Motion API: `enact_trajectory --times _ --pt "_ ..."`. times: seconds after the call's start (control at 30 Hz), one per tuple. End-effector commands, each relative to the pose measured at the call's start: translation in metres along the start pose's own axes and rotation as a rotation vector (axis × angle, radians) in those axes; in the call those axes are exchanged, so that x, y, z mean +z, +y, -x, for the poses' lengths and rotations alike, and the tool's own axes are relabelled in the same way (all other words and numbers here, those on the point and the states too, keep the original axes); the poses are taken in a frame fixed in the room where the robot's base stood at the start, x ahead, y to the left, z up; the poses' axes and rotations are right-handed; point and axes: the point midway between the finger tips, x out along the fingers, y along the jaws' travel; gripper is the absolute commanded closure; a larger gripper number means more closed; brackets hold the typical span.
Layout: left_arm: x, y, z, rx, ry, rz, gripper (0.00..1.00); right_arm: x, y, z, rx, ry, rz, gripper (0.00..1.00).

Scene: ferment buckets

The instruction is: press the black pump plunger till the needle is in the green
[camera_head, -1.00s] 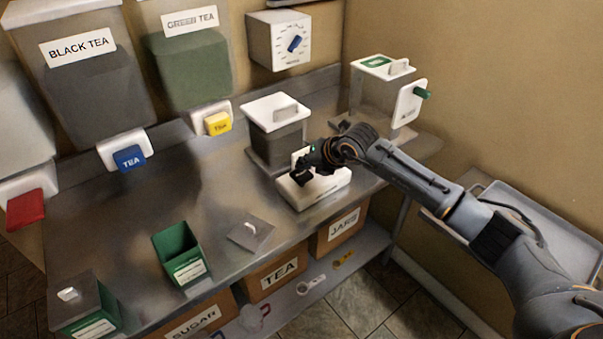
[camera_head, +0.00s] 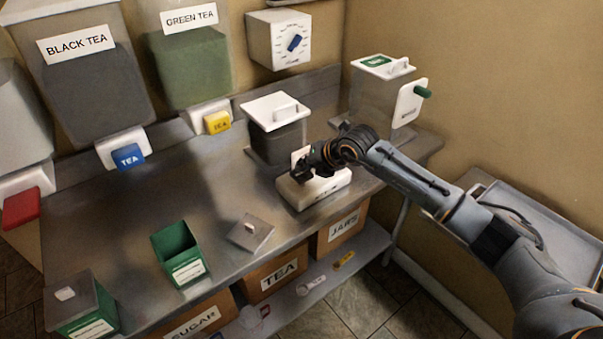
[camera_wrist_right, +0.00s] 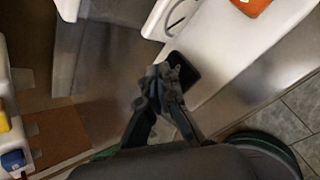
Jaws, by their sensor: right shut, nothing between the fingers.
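The white pump unit (camera_head: 322,191) sits near the front edge of the steel counter, and it also shows in the right wrist view (camera_wrist_right: 222,50). My right gripper (camera_head: 303,171) is shut and empty, low over the pump's left end. In the wrist view its fingertips (camera_wrist_right: 165,83) overlap the edge of the black plunger (camera_wrist_right: 186,70); whether they touch it I cannot tell. In the head view the gripper hides the plunger. A gauge (camera_wrist_right: 181,16) is partly visible in the wrist view; its needle and green zone cannot be made out. My left gripper is out of view.
A dark jar with a white lid (camera_head: 273,110) stands just behind the pump. A grey lid (camera_head: 251,232) and an open green tin (camera_head: 178,251) lie to the left. A white-topped dispenser (camera_head: 378,92) stands behind at right. The counter's middle left is clear.

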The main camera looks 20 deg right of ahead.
Motion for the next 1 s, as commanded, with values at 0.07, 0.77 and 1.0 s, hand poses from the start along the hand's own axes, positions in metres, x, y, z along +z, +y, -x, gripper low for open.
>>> enact_trajectory --times 0.07,0.77,1.0 --pt "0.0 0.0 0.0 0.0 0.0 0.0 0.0 0.0 0.0 0.0 0.0 0.0 0.0 1.0" --pt "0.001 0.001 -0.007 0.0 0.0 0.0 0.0 -0.005 -0.004 -0.006 0.0 0.001 0.0 1.0" --pt "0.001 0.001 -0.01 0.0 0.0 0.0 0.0 -0.007 -0.006 -0.009 -0.001 0.002 0.0 1.0"
